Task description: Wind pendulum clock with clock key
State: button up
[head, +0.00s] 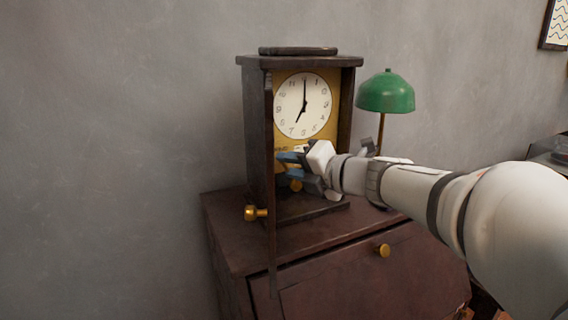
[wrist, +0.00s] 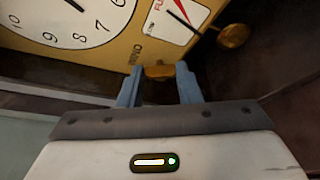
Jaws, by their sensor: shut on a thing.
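The pendulum clock (head: 258,125) is a dark wooden case standing on the cabinet. Its white dial (head: 303,105) reads about seven. In the wrist view, the dial (wrist: 60,20) fills the upper left, with the word WIND on the gold panel below it. My gripper (wrist: 157,72) is shut on the brass clock key (wrist: 159,73), whose head shows between the blue fingertips beside WIND. I cannot tell how deep the key sits in the panel. In the head view, my gripper (head: 283,164) is inside the clock front and hides the key. A gauge (wrist: 176,22) marks FULL and LOW.
The clock's door (head: 269,165) stands open, seen edge-on, with a brass knob (head: 255,212). The brass pendulum bob (wrist: 233,37) hangs close right of my fingers in the wrist view. A green lamp (head: 386,93) stands right of the clock on the brown cabinet (head: 320,255).

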jog(key=m, duration=0.1)
jog(key=m+y+b, duration=0.1)
jog(key=m, duration=0.1)
jog(key=m+t+y+b, duration=0.1)
jog(key=m, duration=0.1)
jog(key=shift+d+f, duration=0.1)
jog(key=shift+f, duration=0.2)
jog(key=shift+m+t+y+b, duration=0.3)
jog(key=shift+m+t+b, duration=0.3)
jog(key=shift+m, duration=0.9)
jog(key=shift+r+m, duration=0.15)
jog(key=shift+m, duration=0.15)
jog(key=o, duration=1)
jog(key=v, duration=0.7)
jog(key=shift+s+d+f, duration=0.2)
jog(key=shift+s+d, duration=0.05)
jog(key=shift+d, duration=0.05)
